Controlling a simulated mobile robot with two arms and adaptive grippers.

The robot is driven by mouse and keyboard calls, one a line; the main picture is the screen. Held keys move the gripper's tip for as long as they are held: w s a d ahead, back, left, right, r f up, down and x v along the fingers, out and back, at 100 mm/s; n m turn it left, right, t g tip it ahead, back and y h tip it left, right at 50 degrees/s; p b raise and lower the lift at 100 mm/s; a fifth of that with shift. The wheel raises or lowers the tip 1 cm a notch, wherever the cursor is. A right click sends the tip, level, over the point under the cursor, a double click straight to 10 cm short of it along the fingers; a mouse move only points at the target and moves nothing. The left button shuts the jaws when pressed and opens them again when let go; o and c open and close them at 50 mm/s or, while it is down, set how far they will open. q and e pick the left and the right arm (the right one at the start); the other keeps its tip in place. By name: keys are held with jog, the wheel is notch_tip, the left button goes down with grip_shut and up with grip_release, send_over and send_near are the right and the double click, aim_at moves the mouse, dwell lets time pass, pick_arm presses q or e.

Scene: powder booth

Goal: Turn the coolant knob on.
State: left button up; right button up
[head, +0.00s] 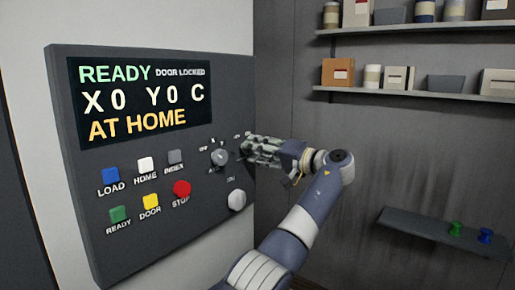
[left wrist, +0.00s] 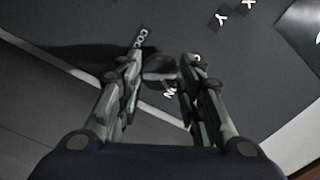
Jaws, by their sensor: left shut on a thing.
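The control panel (head: 85,200) stands at the left of the head view. My left gripper (head: 246,148) reaches the panel's right part, its fingers pointing at the panel face. In the left wrist view, the left gripper (left wrist: 160,70) has one finger on each side of a dark grey round knob (left wrist: 160,66), shut on it. My right gripper is not in view.
A selector knob (head: 218,157) sits just left of the gripper, and a pale round knob (head: 237,200) below. The panel carries a display (head: 140,100) and several coloured buttons, including a red stop button (head: 182,189). Shelves (head: 420,96) with boxes hang on the right wall.

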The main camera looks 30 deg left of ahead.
pick_arm(q)
jog(key=shift+r+m, duration=0.1)
jog(key=shift+m, duration=0.5)
jog(key=o, duration=1.1)
jog(key=shift+c, duration=0.2)
jog(key=d, duration=1.2)
jog(key=shift+s, duration=0.4)
